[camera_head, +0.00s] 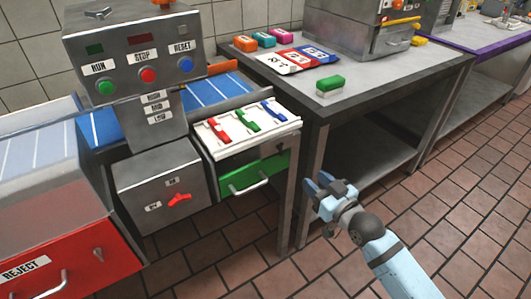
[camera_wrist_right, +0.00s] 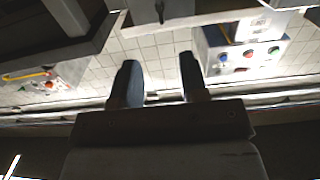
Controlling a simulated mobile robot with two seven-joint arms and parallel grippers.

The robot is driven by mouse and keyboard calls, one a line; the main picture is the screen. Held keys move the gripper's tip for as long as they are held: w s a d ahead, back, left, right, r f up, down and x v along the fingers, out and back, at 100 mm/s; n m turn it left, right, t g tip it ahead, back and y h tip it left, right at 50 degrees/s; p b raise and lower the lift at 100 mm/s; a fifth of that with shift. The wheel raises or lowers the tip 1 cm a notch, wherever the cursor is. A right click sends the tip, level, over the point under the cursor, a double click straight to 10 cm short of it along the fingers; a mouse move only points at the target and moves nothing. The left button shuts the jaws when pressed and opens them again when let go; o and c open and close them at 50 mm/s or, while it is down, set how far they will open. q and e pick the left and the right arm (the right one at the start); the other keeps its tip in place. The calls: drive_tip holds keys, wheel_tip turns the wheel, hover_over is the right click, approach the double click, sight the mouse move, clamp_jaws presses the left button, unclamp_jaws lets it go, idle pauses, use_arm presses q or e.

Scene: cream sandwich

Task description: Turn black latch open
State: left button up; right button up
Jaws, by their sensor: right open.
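A small dark grey latch-like piece (camera_head: 98,255) sits on the red REJECT drawer front (camera_head: 75,260) at the lower left. In the right wrist view, a dark upright piece (camera_wrist_right: 160,10) at the top edge is too cut off to name. My right gripper (camera_head: 325,184) is open and empty, in front of the table leg and right of the green drawer. In the right wrist view its two fingers (camera_wrist_right: 157,75) stand apart with tiled wall showing between them. My left gripper is not in view.
A control box (camera_head: 140,60) has RUN, STOP and RESET buttons. Below it is a grey box with a red switch (camera_head: 180,200). A white tray (camera_head: 285,127) holds red, green and blue levers above a green drawer (camera_head: 255,172). A steel table (camera_head: 375,82) stands right; brick floor is clear.

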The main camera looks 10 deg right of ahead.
sight(283, 149)
drive_tip(key=b+x, duration=0.1)
drive_tip(key=x, duration=0.8)
drive_tip(key=b+x, duration=0.1)
drive_tip(key=x, duration=0.4)
drive_tip(key=shift+w+a+r+b, duration=0.1)
drive_tip(key=shift+w+r+b, duration=0.05)
drive_tip(key=shift+r+b, duration=0.15)
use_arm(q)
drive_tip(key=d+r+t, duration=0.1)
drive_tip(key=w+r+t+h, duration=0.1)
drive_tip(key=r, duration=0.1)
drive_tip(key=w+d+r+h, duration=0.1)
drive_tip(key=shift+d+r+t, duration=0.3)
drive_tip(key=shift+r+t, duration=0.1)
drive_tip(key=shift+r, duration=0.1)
use_arm(e)
clamp_jaws()
